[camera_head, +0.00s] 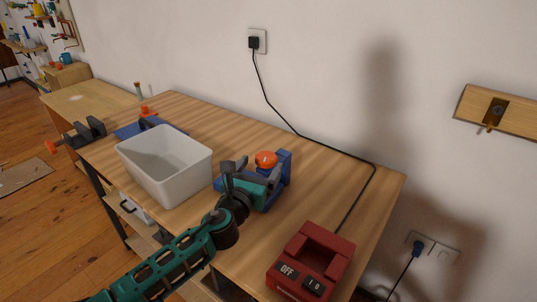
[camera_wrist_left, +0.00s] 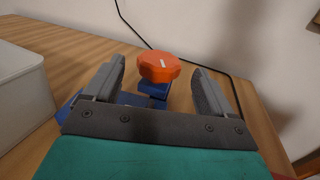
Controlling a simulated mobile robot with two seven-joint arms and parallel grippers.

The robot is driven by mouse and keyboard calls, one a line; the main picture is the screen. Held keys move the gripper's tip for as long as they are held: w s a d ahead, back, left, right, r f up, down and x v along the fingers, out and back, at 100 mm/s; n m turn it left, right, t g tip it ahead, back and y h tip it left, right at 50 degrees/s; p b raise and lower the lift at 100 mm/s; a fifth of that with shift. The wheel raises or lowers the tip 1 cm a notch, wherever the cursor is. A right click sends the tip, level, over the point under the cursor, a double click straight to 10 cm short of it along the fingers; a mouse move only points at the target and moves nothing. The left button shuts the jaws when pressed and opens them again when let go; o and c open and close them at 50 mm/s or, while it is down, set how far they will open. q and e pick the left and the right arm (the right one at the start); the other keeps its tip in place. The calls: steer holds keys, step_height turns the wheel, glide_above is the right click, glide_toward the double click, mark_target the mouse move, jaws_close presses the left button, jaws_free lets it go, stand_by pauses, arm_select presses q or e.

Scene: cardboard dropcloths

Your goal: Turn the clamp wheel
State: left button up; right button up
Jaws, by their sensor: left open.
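The clamp wheel is an orange faceted knob with a white mark (camera_wrist_left: 158,67). It sits on top of a blue clamp body (camera_wrist_left: 152,90) on the wooden bench. In the head view the orange wheel (camera_head: 265,159) and its blue clamp (camera_head: 285,168) stand right of the grey bin. My left gripper (camera_head: 255,170) is at the clamp, its jaws open. In the left wrist view my left gripper (camera_wrist_left: 160,88) has one finger on each side of the wheel, with gaps on both sides. Part of the clamp is hidden behind the gripper. My right gripper is not in view.
A grey bin (camera_head: 150,175) stands left of the clamp. A red box marked OFF (camera_head: 308,262) sits at the front right, with a black cable (camera_head: 268,100) running to a wall socket. A dark vise (camera_head: 88,132) is at the bench's left end.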

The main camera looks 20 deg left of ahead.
mark_target(268, 152)
arm_select(q)
steer(key=w, duration=0.3)
steer(key=w+b, duration=0.1)
steer(key=w, duration=0.2)
steer(key=shift+w+d, duration=0.2)
steer(key=shift+w, duration=0.1)
steer(key=c, duration=1)
